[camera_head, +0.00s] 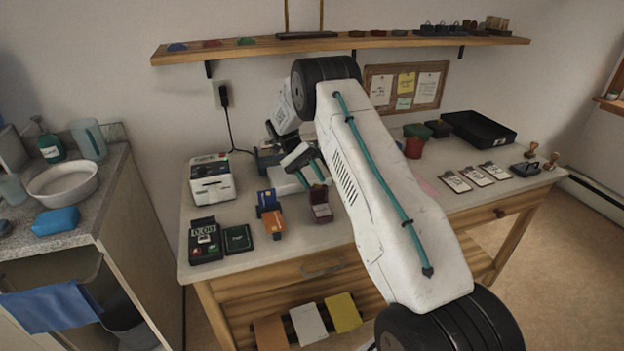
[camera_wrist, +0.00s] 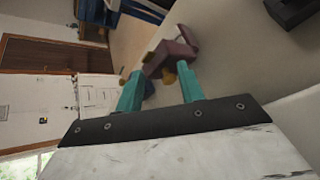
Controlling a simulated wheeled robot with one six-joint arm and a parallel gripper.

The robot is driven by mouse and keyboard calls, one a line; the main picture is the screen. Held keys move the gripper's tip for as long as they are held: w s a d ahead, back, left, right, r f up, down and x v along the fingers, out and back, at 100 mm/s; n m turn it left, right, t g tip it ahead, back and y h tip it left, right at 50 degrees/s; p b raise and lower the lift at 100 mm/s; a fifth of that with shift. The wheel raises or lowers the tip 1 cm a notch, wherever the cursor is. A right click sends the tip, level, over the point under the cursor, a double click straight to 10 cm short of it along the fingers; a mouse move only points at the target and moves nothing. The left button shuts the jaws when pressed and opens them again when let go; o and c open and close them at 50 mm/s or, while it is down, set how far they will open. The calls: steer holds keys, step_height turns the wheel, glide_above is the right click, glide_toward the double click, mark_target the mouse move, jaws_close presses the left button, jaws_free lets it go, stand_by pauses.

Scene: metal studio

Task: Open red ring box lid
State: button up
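A small dark red ring box (camera_head: 320,207) stands near the front edge of the workbench, to the right of an orange holder. In the wrist view the ring box (camera_wrist: 172,54) lies just beyond my fingertips, and its lid seems to stand up at an angle from the base. How far the lid is open is hard to tell. My gripper (camera_head: 312,172) is above and behind the box in the head view. In the wrist view its two teal fingers (camera_wrist: 160,85) are apart, with nothing clearly held between them. Contact with the box cannot be made out.
The orange holder with a blue card (camera_head: 271,217) stands close left of the box. A black keypad device (camera_head: 205,241) and a white printer (camera_head: 211,181) are further left. My arm hides the bench's middle. Cards (camera_head: 477,176) and a black tray (camera_head: 478,130) lie right.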

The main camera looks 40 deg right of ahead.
steer(key=shift+r, duration=0.3)
steer(key=r, duration=0.1)
steer(key=s+r, duration=0.1)
steer(key=r, duration=0.1)
steer(key=shift+s+a+r, duration=0.1)
steer(key=shift+a, duration=0.05)
steer(key=s+a+r, duration=0.1)
steer(key=s+a, duration=0.3)
steer(key=s, duration=1)
steer(key=shift+r, duration=0.1)
